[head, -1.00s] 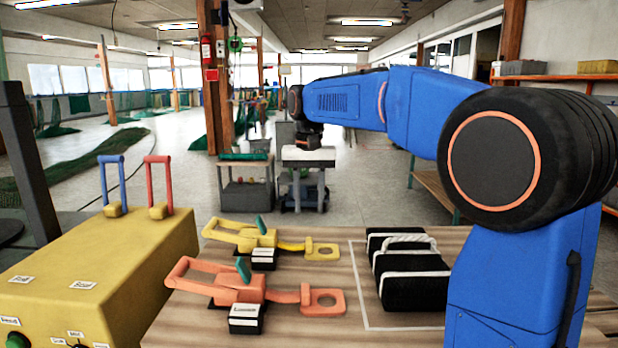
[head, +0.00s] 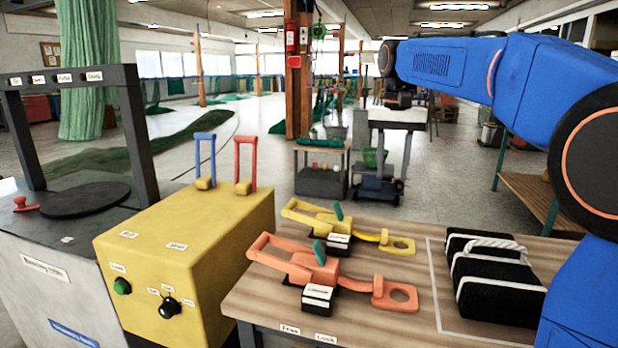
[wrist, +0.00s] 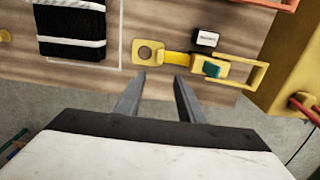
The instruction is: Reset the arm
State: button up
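My blue arm (head: 440,65) is raised and reaches across the upper right of the head view, bent at a large black joint on the right. Its far end hangs above the floor beyond the wooden table. In the wrist view, the two grey fingers of my gripper (wrist: 160,76) stand apart with nothing between them. They point towards the table edge, near the yellow latch clamp (wrist: 186,60), and appear clear of it. The fingers cannot be made out in the head view.
The wooden table (head: 340,262) carries an orange latch clamp (head: 310,268), the yellow clamp (head: 335,222) and a black bundle with white cord (head: 490,275). A yellow control box (head: 205,250) with two upright levers stands left. Carts and open floor lie beyond.

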aim_at(385, 231)
notch_tip(385, 231, down, 17)
jog(key=shift+f, duration=0.1)
dwell(0.6)
notch_tip(385, 231, up, 17)
notch_tip(385, 231, down, 17)
jog(key=shift+r, duration=0.1)
notch_tip(385, 231, up, 14)
jog(key=r, duration=0.1)
jog(key=shift+s+d+f, duration=0.1)
jog(key=shift+s+d, duration=0.15)
jog(key=shift+d, duration=0.4)
jog(key=shift+s+d+f, duration=0.1)
jog(key=shift+s+d, duration=0.1)
jog(key=shift+d, duration=0.5)
jog(key=shift+s+d+f, duration=0.1)
jog(key=shift+s+d, duration=0.15)
jog(key=shift+d, duration=0.4)
jog(key=shift+f, duration=0.1)
dwell(0.5)
